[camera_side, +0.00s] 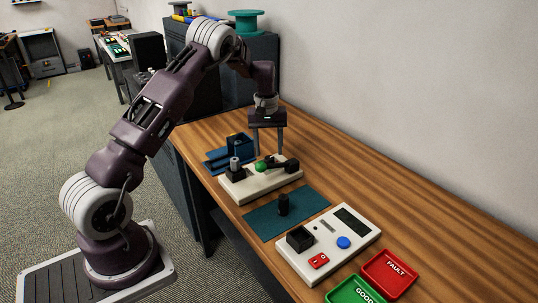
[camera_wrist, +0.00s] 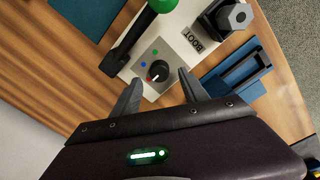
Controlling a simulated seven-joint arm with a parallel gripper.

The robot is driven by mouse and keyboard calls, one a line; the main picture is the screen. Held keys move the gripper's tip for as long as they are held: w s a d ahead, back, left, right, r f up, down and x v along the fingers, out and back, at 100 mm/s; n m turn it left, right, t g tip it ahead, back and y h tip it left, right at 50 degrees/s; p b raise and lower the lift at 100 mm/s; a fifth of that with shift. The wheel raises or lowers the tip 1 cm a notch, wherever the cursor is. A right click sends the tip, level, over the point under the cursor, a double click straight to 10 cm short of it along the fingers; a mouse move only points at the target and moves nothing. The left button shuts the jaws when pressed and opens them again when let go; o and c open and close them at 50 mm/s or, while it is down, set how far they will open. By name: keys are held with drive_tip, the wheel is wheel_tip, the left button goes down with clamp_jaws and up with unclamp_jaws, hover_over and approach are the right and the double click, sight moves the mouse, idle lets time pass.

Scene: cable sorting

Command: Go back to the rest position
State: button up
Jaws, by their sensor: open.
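My gripper (camera_side: 269,152) is open and empty, pointing down above a white fixture (camera_side: 262,187) on the wooden bench. In the wrist view my gripper (camera_wrist: 160,77) has its two fingers spread, with a dial (camera_wrist: 158,71) showing between them. The fixture carries a black lever with a green ball (camera_side: 261,166) and a grey hexagonal post (camera_side: 234,164). The word BOOT is printed beside the post in the wrist view. How far the fingertips are above the fixture is hard to tell.
A blue holder (camera_side: 240,147) stands behind the fixture. A wall runs along the bench's right side.

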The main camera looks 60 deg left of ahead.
wheel_tip(320, 180, up, 4)
drive_tip(key=shift+s+r, duration=0.1)
drive_tip(key=s+d+r+m+t, duration=0.1)
drive_tip(key=s+d+r+m, duration=0.1)
drive_tip(key=s+d+r, duration=0.5)
drive_tip(key=s+d+r+m+t, duration=0.2)
drive_tip(key=s+d+r+m, duration=0.15)
drive_tip(key=d+r, duration=0.65)
drive_tip(key=s+d+m+t, duration=0.1)
drive_tip(key=s+d+m, duration=0.2)
drive_tip(key=s, duration=0.7)
drive_tip(key=s+d+m+t, duration=0.1)
drive_tip(key=s+d+m, duration=0.2)
drive_tip(key=s, duration=0.8)
drive_tip(key=shift+d, duration=1.05)
